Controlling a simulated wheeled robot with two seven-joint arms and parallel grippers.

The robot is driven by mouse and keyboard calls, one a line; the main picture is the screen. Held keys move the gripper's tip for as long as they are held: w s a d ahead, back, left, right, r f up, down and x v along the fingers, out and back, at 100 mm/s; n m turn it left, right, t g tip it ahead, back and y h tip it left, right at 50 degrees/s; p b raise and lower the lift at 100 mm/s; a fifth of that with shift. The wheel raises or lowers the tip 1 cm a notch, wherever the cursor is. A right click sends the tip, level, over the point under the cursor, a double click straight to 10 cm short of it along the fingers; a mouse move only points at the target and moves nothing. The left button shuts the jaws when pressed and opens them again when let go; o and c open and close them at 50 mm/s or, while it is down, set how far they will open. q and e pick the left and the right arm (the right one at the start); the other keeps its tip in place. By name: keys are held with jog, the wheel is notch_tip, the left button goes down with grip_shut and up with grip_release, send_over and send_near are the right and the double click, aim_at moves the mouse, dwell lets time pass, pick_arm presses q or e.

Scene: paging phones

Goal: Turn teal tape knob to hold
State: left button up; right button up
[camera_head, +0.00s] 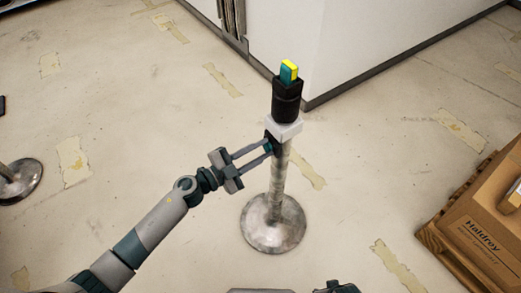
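A metal stanchion post (279,190) stands upright on a round base (272,224). Its head is a black cylinder (286,100) above a white collar (285,129). A small teal and yellow block (289,72) sits on top. A small dark piece with teal (268,146) shows at the left side of the post, just below the collar. My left gripper (267,146) reaches in from the left, its two thin fingers apart, with their tips at this piece. Whether they press on it is hidden. My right gripper is not in view.
A cardboard box (484,228) on a wooden pallet (447,254) stands at the right. Another round post base (20,181) is at the left edge. A white wall (345,45) rises behind the post. The floor between has worn tape patches and is clear.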

pick_arm(q)
jog(key=shift+m, duration=0.4)
jog(key=shift+c, duration=0.2)
jog(key=m+b, duration=0.1)
jog(key=m, duration=0.6)
jog(key=shift+f, duration=0.15)
jog(key=shift+m+b, duration=1.5)
jog(key=shift+m, duration=3.7)
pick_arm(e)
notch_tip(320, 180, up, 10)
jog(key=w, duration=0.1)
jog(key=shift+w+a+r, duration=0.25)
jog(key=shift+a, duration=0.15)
pick_arm(q)
jog(key=shift+f, duration=0.1)
jog(key=o, duration=1.1)
jog(key=shift+c, duration=0.2)
